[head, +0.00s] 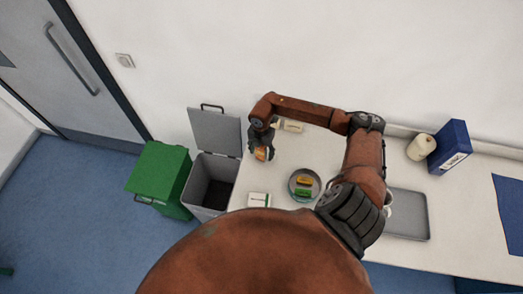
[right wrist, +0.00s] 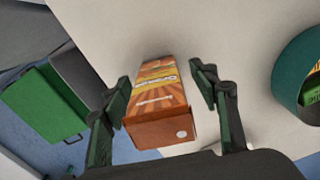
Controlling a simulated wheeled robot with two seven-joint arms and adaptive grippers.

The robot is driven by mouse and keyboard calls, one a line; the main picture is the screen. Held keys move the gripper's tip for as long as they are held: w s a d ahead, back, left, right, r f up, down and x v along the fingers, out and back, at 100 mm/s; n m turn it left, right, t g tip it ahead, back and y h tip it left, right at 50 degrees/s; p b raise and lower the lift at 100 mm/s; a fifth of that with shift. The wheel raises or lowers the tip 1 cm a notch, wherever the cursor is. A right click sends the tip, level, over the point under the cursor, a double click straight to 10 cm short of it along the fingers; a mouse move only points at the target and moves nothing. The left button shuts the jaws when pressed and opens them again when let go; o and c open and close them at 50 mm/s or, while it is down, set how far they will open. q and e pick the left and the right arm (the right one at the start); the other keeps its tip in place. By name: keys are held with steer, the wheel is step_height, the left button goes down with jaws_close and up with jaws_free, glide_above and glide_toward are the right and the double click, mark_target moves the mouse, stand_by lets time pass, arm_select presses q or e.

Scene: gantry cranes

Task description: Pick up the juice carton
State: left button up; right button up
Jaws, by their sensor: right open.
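The juice carton (right wrist: 158,105) is an orange and brown box with a yellow band and a white round cap at its near end. In the right wrist view it lies between the two fingers of my right gripper (right wrist: 168,95), with a gap on the right side and the left finger close to it. My right gripper is open. In the head view the carton (head: 261,154) shows at the left end of the counter, just below my right gripper (head: 262,140), which partly covers it. My left gripper is not in view.
A round bowl (head: 292,193) with green and yellow packets stands right of the carton. A white box (head: 258,200) lies near the front edge. A grey bin (head: 208,184) with raised lid and a green bin (head: 157,176) stand left of the counter. A tray (head: 410,235) lies at right.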

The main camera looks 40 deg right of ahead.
steer(key=c, duration=1.4)
steer(key=shift+r, duration=0.1)
